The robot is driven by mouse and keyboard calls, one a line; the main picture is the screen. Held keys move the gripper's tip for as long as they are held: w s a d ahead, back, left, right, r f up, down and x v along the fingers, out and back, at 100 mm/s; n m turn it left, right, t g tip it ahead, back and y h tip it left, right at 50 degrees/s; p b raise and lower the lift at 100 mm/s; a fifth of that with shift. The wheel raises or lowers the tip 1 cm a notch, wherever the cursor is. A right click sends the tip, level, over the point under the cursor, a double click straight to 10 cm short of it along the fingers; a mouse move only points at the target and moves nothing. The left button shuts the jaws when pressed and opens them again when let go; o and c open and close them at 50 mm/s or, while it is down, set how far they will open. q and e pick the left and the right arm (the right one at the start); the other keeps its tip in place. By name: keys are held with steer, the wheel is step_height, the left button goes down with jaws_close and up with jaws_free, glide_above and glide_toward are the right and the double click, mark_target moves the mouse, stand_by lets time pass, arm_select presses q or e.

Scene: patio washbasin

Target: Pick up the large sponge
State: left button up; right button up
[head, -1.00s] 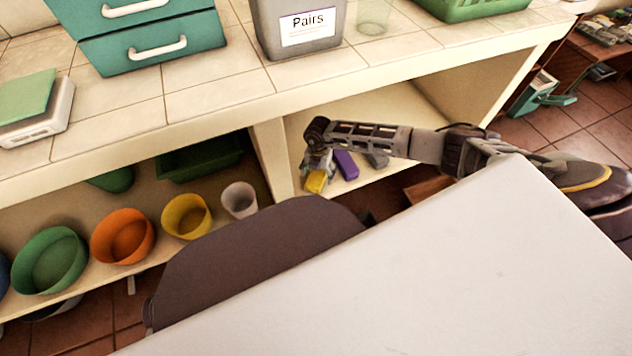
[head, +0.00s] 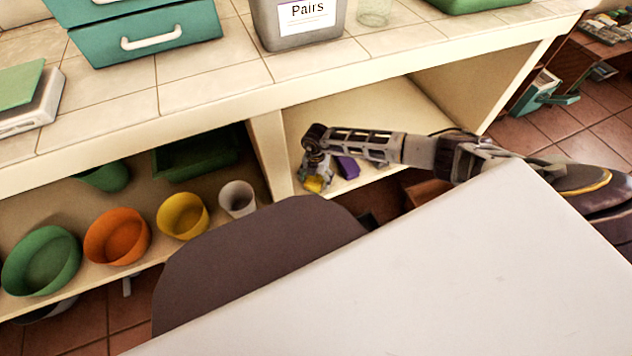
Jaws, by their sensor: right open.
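My right arm reaches in from the right to the lower shelf. My right gripper (head: 316,178) is open and points down over a yellow block (head: 313,185), which looks like a sponge. The gripper partly covers this block, and I cannot tell whether they touch. A purple block (head: 347,167) lies just right of the gripper, partly behind my arm. The sizes are hard to compare, so I cannot tell which is the large sponge. My left gripper is out of view.
A shelf divider (head: 270,150) stands just left of my right gripper, and the tiled counter (head: 210,90) overhangs above. Yellow (head: 183,216), orange (head: 117,237) and green (head: 42,262) bowls and a white cup (head: 237,198) fill the left compartment.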

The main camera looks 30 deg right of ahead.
steer(key=shift+f, duration=0.25)
stand_by(0.3)
steer(key=c, duration=0.9)
